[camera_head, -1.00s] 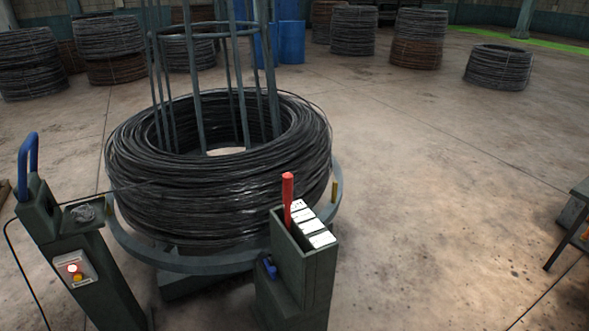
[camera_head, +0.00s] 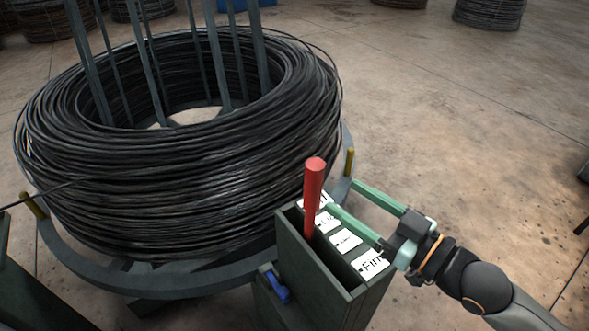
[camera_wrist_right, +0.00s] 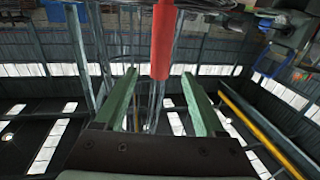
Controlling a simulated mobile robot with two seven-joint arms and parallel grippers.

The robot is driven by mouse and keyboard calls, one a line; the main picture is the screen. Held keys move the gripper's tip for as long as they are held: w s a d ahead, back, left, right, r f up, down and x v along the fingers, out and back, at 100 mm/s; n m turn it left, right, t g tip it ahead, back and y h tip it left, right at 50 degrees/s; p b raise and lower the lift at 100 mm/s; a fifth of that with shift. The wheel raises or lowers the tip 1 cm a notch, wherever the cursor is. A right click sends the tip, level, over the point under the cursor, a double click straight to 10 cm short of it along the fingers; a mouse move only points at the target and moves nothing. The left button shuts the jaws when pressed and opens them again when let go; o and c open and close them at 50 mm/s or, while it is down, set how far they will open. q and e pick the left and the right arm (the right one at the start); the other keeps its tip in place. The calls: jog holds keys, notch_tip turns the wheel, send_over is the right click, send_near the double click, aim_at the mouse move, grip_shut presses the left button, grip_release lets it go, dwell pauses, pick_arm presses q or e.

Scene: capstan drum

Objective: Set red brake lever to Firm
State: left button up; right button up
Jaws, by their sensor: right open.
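The red brake lever (camera_head: 313,195) stands nearly upright in the slot of a dark green box (camera_head: 320,270), toward the end away from the label reading Firm (camera_head: 370,264). White labels run along the box top; the farthest is partly hidden behind the lever and a finger. My right gripper (camera_head: 343,195) has two green fingers, spread apart, just right of the lever, over the labels. In the right wrist view the lever (camera_wrist_right: 163,40) shows between the open fingers (camera_wrist_right: 158,74), near their tips; contact cannot be told. My left gripper is not in view.
A large coil of dark wire (camera_head: 190,190) on a round stand fills the left, close to the box. A blue catch (camera_head: 277,287) sits on the box's left side. Open concrete floor (camera_head: 450,130) lies to the right.

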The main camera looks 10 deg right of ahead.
jog(key=shift+w+a+r, duration=0.15)
jog(key=shift+w+a, duration=0.25)
jog(key=shift+w, duration=0.1)
jog(key=x, duration=1)
jog(key=shift+w, duration=0.15)
jog(key=shift+a, duration=0.15)
grip_shut()
dwell(0.8)
